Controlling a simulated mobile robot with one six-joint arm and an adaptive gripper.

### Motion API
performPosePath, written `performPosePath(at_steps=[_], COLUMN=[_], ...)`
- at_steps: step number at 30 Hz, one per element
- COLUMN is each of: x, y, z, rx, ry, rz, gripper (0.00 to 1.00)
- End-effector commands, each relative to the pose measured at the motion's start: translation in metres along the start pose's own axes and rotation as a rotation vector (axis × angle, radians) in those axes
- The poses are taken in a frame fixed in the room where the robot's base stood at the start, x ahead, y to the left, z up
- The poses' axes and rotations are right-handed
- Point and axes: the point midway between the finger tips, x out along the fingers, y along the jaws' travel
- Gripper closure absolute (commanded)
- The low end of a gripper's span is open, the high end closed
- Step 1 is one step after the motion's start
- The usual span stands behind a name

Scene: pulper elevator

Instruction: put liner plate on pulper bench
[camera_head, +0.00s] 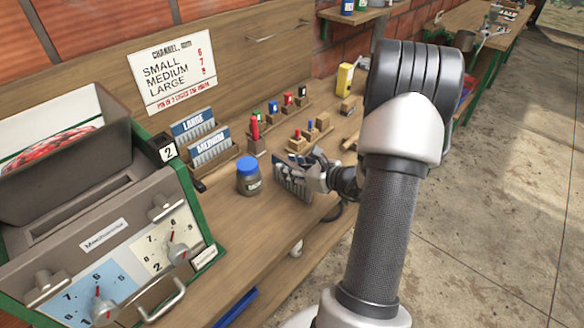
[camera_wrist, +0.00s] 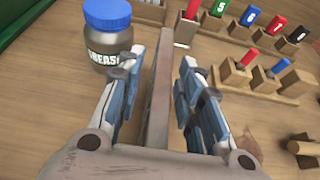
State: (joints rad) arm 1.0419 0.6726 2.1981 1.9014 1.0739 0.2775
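A liner plate (camera_head: 290,184), dark and ribbed with pale lines, stands on edge low over or on the wooden bench (camera_head: 235,228); I cannot tell if it touches the wood. In the wrist view the plate (camera_wrist: 158,92) is a thin brown-grey edge between my fingers. My gripper (camera_head: 314,176) is around the plate, one finger on each side. In the wrist view my gripper (camera_wrist: 163,65) shows narrow gaps between its blue-and-white fingers and the plate. Two similar plates, marked LARGE (camera_head: 195,130) and MEDIUM (camera_head: 210,150), stand in a rack behind.
A blue-lidded grease jar (camera_head: 248,178) stands just left of the plate. Small wooden blocks with coloured pegs (camera_head: 306,134) and a yellow container (camera_head: 345,79) stand behind. A green-framed control box (camera_head: 110,245) fills the left. Another bench (camera_head: 487,22) stands far right, beyond open floor.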

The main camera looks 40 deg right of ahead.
Motion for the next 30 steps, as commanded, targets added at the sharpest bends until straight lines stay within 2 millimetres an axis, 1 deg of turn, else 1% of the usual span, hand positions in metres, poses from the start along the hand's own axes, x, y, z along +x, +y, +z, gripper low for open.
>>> performPosePath(at_steps=[2,5,12,15,18,21,24,30], x=[-0.002,-0.014,-0.067,-0.088,-0.104,-0.114,-0.12,-0.121], y=[0.0,-0.001,-0.001,-0.002,-0.001,-0.001,0.0,0.0], z=[0.004,0.004,0.005,0.005,0.005,0.004,0.003,0.003], rx=[0.0,0.001,0.003,0.002,0.001,0.001,0.0,0.0], ry=[0.0,0.0,0.0,0.0,-0.001,0.0,0.0,0.0], rz=[0.0,-0.002,-0.006,-0.005,-0.004,-0.003,0.0,0.001], gripper=[0.67,0.67,0.67,0.67,0.67,0.67,0.67,0.67])
